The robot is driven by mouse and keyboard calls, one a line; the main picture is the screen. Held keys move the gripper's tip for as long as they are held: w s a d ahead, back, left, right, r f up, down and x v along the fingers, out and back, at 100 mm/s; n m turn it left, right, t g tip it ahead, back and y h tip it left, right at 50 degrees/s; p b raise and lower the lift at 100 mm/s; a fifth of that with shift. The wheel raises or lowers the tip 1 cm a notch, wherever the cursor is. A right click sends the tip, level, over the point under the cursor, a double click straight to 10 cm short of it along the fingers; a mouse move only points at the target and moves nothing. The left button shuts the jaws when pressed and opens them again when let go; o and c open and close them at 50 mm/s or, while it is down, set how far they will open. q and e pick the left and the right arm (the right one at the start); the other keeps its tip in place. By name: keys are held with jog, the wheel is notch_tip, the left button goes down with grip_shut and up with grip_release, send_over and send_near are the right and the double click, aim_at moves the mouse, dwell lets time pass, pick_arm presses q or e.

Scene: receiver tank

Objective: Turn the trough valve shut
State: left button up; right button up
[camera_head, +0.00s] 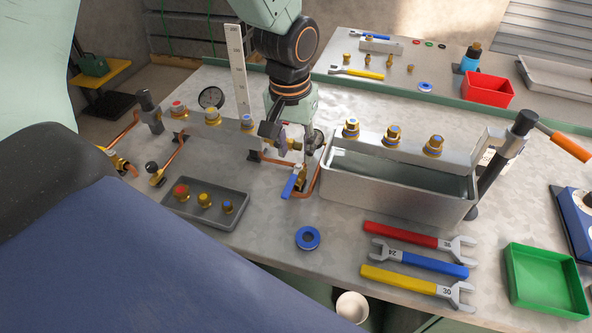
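A valve with a blue lever handle (289,186) and a brass body sits on copper pipe at the left end of the grey metal trough (395,198). The lever points down and slightly left, toward the front of the bench. My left gripper (297,148) comes down from the top, just above and behind the valve. Its dark fingers are spread, with a brassy part visible between or behind them. I cannot tell whether they touch anything. The lever's lower part is clear of the fingers. My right gripper does not show.
A grey tray (236,216) with several fittings lies left of the valve. A blue ring (307,237) lies in front. Red (400,234), blue (430,263) and yellow (400,281) wrenches and a green tray (545,281) lie front right. A ruler (238,70) stands behind.

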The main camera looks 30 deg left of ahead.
aim_at(289, 186)
pick_arm(q)
jog(key=shift+s+a+f+g, duration=0.15)
jog(key=shift+s+a+g, duration=0.25)
jog(key=shift+s+a, duration=0.25)
jog(key=shift+s+d+f, duration=0.1)
jog(key=shift+s+d, duration=0.05)
jog(key=shift+s, duration=0.2)
jog(key=f, duration=0.2)
jog(key=d+f, duration=0.1)
jog(key=shift+s+d+f+n, duration=0.1)
jog(key=shift+s+n, duration=0.15)
jog(key=shift+n, duration=0.05)
jog(key=f, duration=0.2)
jog(key=w+a+f, duration=0.1)
jog(key=shift+f+b, duration=0.35)
jog(key=shift+b, duration=0.05)
jog(key=shift+s+f, duration=0.15)
jog(key=shift+f, duration=0.05)
jog(key=shift+s+d+r, duration=0.2)
jog(key=shift+s+d, duration=0.1)
jog(key=shift+d, duration=0.1)
jog(key=shift+w+a+f, duration=0.25)
jog(key=shift+w+a, duration=0.05)
jog(key=shift+w, duration=0.05)
jog(key=c, duration=0.3)
jog(key=shift+s+d+r, duration=0.1)
jog(key=shift+s, duration=0.1)
grip_shut()
